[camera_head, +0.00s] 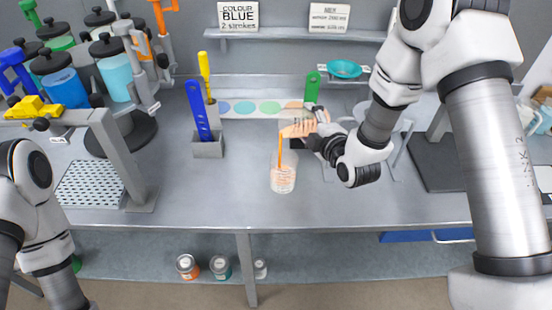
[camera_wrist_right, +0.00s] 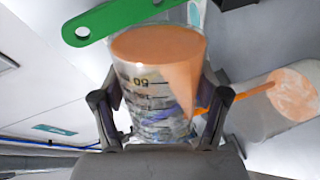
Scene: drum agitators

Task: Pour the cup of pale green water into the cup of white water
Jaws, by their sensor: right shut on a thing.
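My right gripper (camera_head: 314,128) is shut on a clear graduated cup (camera_wrist_right: 155,105) of orange liquid, one finger on each side. The held cup (camera_head: 298,130) is tilted to the left above the table. A thin orange stream (camera_head: 281,150) runs from its lip down into a second clear cup (camera_head: 283,180), which stands upright on the table and has orange and whitish contents. This second cup also shows in the right wrist view (camera_wrist_right: 268,112), with the stream reaching it. No pale green or plain white water shows in either cup. My left gripper is out of view.
A grey holder (camera_head: 207,149) with blue and yellow paddles stands left of the cups. A green paddle (camera_head: 312,88) is behind the held cup. A strip of colour patches (camera_head: 245,108) lies behind. Capped drums (camera_head: 65,85) stand at left. The front table is clear.

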